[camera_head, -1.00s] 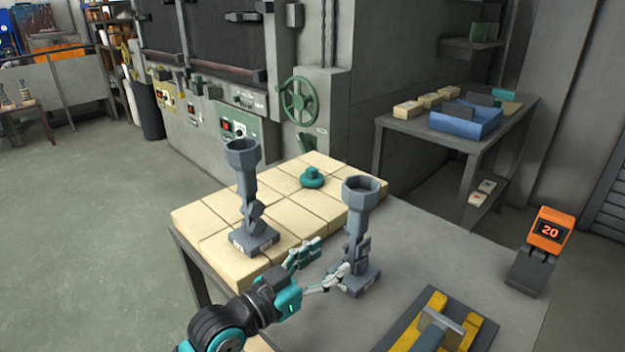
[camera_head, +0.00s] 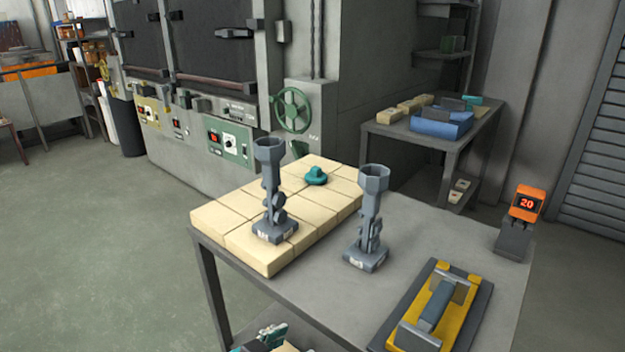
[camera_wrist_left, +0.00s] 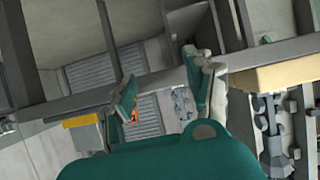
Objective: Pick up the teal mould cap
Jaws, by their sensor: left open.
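The teal mould cap (camera_head: 316,175), a small round piece with a knob on top, sits on the tan brick slabs (camera_head: 232,226) near the table's far end. One grey funnel-topped mould (camera_head: 270,195) stands upright on the slabs, left of and nearer than the cap. Another grey mould (camera_head: 370,215) stands upright on the bare table to the right. My left gripper (camera_head: 266,340) is only partly visible at the bottom edge, low by the table's near side and well away from the cap. In the left wrist view it is open (camera_wrist_left: 162,95), with nothing between its fingers.
A yellow-and-grey clamp fixture (camera_head: 435,305) lies at the table's near right. An orange display reading 20 (camera_head: 526,203) stands at the right edge. A side table behind holds a blue bin (camera_head: 440,125) and tan blocks. The oven (camera_head: 215,100) stands behind. Grey tabletop (camera_head: 300,283) is clear in front of the moulds.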

